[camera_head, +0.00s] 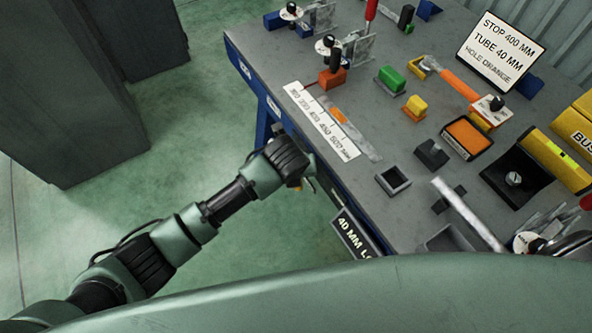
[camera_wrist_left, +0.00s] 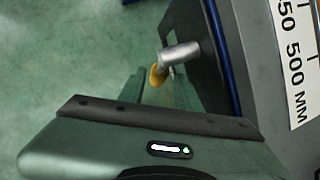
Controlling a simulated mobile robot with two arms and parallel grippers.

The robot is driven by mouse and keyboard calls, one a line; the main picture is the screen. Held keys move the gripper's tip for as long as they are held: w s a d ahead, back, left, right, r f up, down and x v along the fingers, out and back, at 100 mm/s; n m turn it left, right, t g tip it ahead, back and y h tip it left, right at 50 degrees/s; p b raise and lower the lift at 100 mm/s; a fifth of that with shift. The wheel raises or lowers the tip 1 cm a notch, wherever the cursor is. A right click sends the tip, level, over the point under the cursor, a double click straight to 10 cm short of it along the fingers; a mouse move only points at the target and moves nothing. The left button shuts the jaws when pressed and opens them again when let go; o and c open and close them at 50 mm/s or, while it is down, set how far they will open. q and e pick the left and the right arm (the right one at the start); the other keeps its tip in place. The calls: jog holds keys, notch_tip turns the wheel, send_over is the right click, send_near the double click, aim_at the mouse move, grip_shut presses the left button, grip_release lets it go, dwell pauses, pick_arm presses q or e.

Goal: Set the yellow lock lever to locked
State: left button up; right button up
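A small yellow lever tip (camera_wrist_left: 156,75) shows in the left wrist view, beside a silver cylinder (camera_wrist_left: 180,54) at the dark side of the bench. In the head view only a small yellow spot (camera_head: 298,187) shows there, mostly hidden by my left wrist. My left gripper (camera_wrist_left: 160,92) is at the bench's front side, with its green finger parts close around the yellow tip. Contact and finger gap cannot be made out. The lever's exact setting is also unclear. My right gripper is not in view.
The grey bench (camera_head: 365,205) carries a ruler strip (camera_head: 318,122), a black open box (camera_head: 393,180), green (camera_head: 391,79) and yellow (camera_head: 415,107) blocks, and a sign (camera_head: 501,50). A "40 MM" label (camera_head: 355,233) is on its front edge.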

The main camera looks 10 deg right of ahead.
pick_arm(q)
jog(key=x, duration=0.4)
jog(key=shift+w, duration=0.15)
jog(key=shift+f, duration=0.1)
grip_shut()
dwell(1.2)
